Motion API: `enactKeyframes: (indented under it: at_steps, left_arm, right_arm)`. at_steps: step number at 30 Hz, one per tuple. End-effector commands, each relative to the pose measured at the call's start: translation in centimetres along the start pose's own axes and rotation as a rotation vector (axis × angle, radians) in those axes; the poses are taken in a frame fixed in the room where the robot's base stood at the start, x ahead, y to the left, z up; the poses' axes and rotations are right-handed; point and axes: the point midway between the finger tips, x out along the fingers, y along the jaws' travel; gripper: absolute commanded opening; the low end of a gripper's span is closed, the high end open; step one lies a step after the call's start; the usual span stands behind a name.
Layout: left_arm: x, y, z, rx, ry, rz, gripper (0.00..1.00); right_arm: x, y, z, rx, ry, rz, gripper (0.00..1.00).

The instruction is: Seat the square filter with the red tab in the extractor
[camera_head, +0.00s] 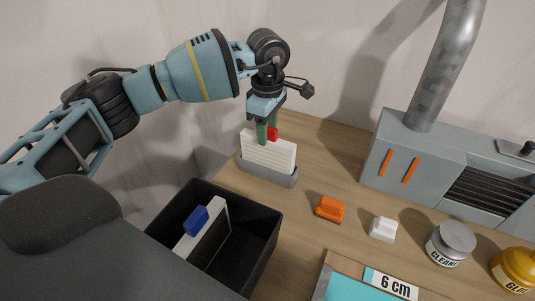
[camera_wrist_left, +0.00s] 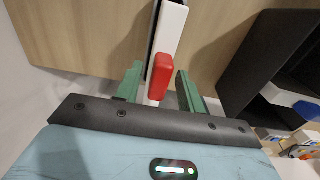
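The square filter (camera_head: 268,152), white and pleated with a red tab (camera_head: 273,133), stands upright in a grey holder (camera_head: 275,177) on the table. My left gripper (camera_head: 267,137) is above it, pointing down, with its green fingers at the tab. In the left wrist view the red tab (camera_wrist_left: 159,74) lies between the two open fingers (camera_wrist_left: 160,85), with a small gap on each side. The grey extractor (camera_head: 405,147), with a metal duct on top, two orange bars and a dark grille on its front, stands at the back right. My right gripper is not in view.
A black bin (camera_head: 262,246) holds another filter with a blue tab (camera_head: 194,220). An orange clip-like piece (camera_head: 330,209), a white one (camera_head: 383,229), a grey jar (camera_head: 451,242) and a yellow jar (camera_head: 515,268) stand on the table. A "6 cm" board (camera_head: 360,282) lies in front.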

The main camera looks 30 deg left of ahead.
Motion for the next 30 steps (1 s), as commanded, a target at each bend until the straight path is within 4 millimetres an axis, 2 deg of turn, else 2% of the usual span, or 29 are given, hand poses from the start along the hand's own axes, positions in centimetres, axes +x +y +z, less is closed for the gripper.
enactKeyframes:
  at_steps: [1,6,9,20,23,30]
  left_arm:
    - [0.0,0.0,0.0,0.0,0.0,0.0,0.32]
    - [0.0,0.0,0.0,0.0,0.0,0.0,0.1]
    - [-0.1,0.0,0.0,0.0,0.0,0.0,0.0]
    - [-0.4,0.0,0.0,0.0,0.0,0.002,0.0]
    - [-1.3,0.1,0.1,0.0,-0.001,0.003,0.0]
    - [-5.7,0.1,0.1,0.001,-0.001,0.003,0.0]
  right_arm:
    - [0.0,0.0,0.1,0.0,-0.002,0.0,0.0]
    - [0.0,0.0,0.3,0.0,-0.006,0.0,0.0]
    - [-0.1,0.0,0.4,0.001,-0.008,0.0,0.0]
    - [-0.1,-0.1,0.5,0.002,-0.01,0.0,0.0]
    - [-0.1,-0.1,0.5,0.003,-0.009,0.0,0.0]
    - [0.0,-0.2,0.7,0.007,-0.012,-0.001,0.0]
